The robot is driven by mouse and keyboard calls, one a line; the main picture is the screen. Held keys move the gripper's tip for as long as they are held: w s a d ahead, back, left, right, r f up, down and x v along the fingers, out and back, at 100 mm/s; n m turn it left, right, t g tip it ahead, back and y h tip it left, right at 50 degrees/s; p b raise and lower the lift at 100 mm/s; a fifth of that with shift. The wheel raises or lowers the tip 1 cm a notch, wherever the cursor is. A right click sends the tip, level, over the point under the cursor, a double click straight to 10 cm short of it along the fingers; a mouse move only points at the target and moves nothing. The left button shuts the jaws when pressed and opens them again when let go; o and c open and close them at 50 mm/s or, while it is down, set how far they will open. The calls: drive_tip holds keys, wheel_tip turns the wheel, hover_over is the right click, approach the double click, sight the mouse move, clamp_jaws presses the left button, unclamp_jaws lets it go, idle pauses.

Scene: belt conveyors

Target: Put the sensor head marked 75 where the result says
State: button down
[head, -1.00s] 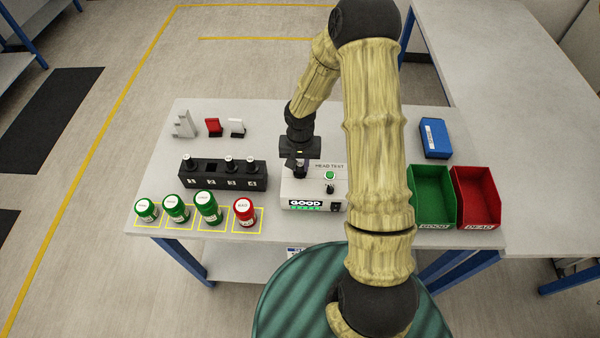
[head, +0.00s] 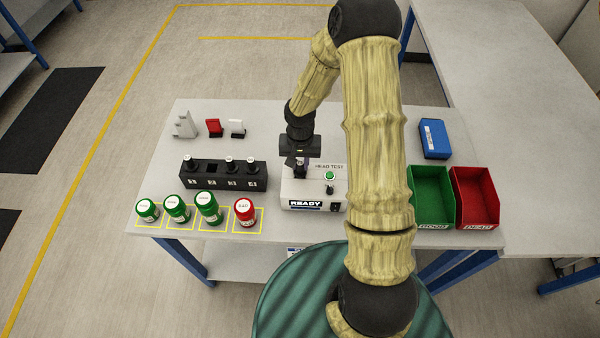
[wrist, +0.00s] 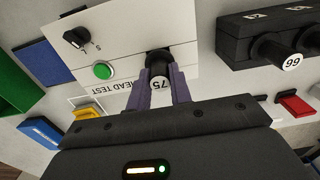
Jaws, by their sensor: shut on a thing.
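The sensor head marked 75 (wrist: 161,83) is black with a white label, and my gripper (wrist: 160,95) is shut on it in the wrist view. In the head view my gripper (head: 300,160) is over the left part of the white head test box (head: 318,188). The box's display (head: 306,204) reads READY. Whether the head still touches the box's socket cannot be told. A green bin (head: 432,227) labelled GOOD and a red bin (head: 478,227) labelled DEAD stand to the right of the box.
A black rack (head: 223,182) holds several sensor heads and has one empty slot. Green jars (head: 177,208) and a red-lidded jar (head: 245,212) stand in yellow squares in front. A blue box (head: 434,138) lies behind the bins. Small red and white parts (head: 214,127) stand at the back left.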

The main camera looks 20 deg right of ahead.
drive_tip(key=shift+r+p, duration=0.35)
drive_tip(key=shift+r, duration=0.15)
idle(0.7)
drive_tip(key=shift+r+p, duration=2.5)
drive_tip(key=shift+r, duration=0.85)
drive_tip(key=shift+f, duration=0.15)
